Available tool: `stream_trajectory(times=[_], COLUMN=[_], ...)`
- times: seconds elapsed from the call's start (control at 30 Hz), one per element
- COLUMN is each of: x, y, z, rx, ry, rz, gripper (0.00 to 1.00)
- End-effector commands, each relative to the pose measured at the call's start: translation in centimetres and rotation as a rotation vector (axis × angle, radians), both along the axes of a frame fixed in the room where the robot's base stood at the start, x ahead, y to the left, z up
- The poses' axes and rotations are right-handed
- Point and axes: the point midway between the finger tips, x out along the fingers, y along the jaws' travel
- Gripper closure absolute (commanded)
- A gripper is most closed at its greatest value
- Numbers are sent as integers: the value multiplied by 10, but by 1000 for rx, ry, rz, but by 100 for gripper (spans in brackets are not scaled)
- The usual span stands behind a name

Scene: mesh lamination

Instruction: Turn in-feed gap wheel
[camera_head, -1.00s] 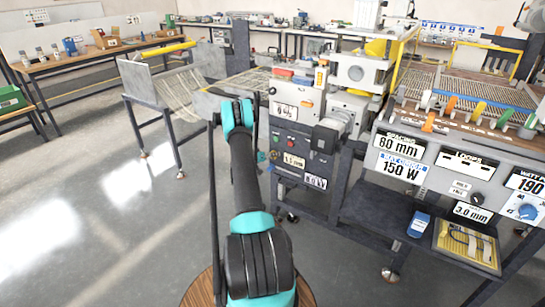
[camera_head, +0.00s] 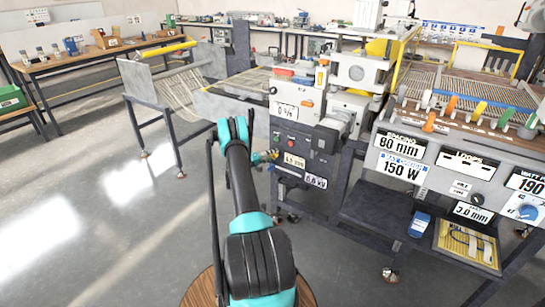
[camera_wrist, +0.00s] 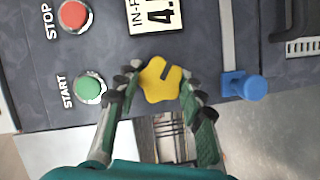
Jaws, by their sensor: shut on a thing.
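The in-feed gap wheel is a yellow lobed knob (camera_wrist: 160,84) with a dark slot, in the middle of the wrist view. My gripper (camera_wrist: 162,88) has its green-and-black fingers on both sides of the wheel and is shut on it. A white readout plate (camera_wrist: 155,14), cut off by the top edge, reads "IN-F" and "4." above the wheel. In the head view my gripper (camera_head: 264,157) is at the left side of the machine's front panel (camera_head: 310,145), small and partly hidden, and the wheel's shape is hard to make out there.
Left of the wheel in the wrist view are a red STOP button (camera_wrist: 75,16) and a green START button (camera_wrist: 89,89). A blue knob (camera_wrist: 250,87) is to the right. A mesh table (camera_head: 185,85) stands left of the machine. Open floor (camera_head: 90,220) lies at the left.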

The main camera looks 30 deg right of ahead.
Motion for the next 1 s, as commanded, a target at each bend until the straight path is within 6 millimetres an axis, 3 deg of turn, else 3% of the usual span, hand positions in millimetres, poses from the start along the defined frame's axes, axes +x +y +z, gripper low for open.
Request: stream_trajectory(times=[0.57,0.6,0.7,0.77,1.0], x=[0,0,0,0,0], y=[1,1,1,1,0], z=[-1,-1,-1,-1,0], rx=[-12,-12,-12,-12,-13], ry=[31,31,31,31,31], rz=[1,1,1,1,1], gripper=[90,59,46,40,40])
